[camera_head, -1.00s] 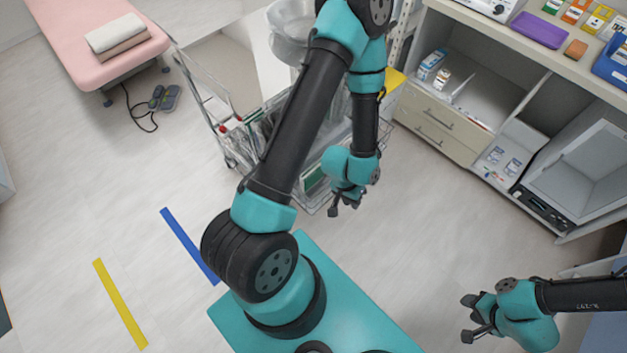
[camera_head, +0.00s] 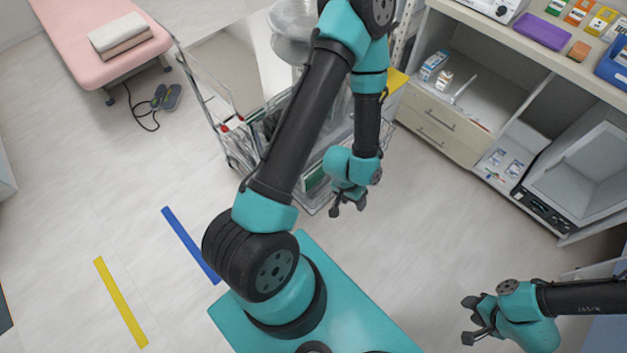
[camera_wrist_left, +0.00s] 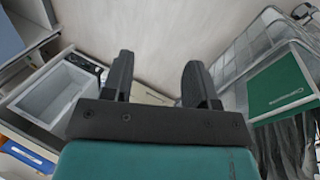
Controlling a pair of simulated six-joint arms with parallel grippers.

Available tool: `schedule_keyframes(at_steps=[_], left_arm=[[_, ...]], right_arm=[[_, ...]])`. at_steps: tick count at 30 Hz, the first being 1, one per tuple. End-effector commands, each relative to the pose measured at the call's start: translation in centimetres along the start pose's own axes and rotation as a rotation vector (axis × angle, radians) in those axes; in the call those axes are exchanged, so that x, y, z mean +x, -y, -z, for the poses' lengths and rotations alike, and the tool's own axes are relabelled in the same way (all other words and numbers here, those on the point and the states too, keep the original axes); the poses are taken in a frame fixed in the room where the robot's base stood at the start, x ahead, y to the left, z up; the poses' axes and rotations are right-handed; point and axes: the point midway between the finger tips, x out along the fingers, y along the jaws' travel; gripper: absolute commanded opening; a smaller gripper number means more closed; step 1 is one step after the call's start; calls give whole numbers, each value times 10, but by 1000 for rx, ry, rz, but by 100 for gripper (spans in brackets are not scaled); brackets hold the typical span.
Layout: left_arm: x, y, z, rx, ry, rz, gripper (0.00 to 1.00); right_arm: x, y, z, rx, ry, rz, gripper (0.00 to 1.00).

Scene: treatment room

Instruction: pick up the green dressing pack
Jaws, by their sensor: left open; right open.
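In the head view, a green edge (camera_head: 314,181) shows in the trolley beside my left wrist, mostly hidden by my arm. My left gripper (camera_head: 348,209) is open and empty, pointing down just beyond the trolley's front corner. In the left wrist view, its fingers (camera_wrist_left: 158,72) are apart over bare floor, left of the pack. My right gripper (camera_head: 472,319) is open and empty at lower right, far from the pack.
The wire trolley (camera_head: 233,164) stands behind my left arm. A cabinet with drawers (camera_head: 442,120) and a microwave-like box (camera_head: 584,166) are at right. A pink couch (camera_head: 75,45) with folded towels is at upper left. Floor between trolley and right arm is clear.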

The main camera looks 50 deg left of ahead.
Motion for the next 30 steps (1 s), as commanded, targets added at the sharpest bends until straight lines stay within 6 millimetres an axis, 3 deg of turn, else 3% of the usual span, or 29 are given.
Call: schedule_keyframes(at_steps=[8, 18, 30], left_arm=[[-11, 29, 9, -264, -61, 65, 53], [-41, 87, 16, -965, -209, 184, 53], [-75, 129, 21, -1821, -371, 227, 53]], right_arm=[[0, 0, 0, 0, 0, 0, 43], [0, 0, 0, 0, 0, 0, 43], [0, 0, 0, 0, 0, 0, 43]])
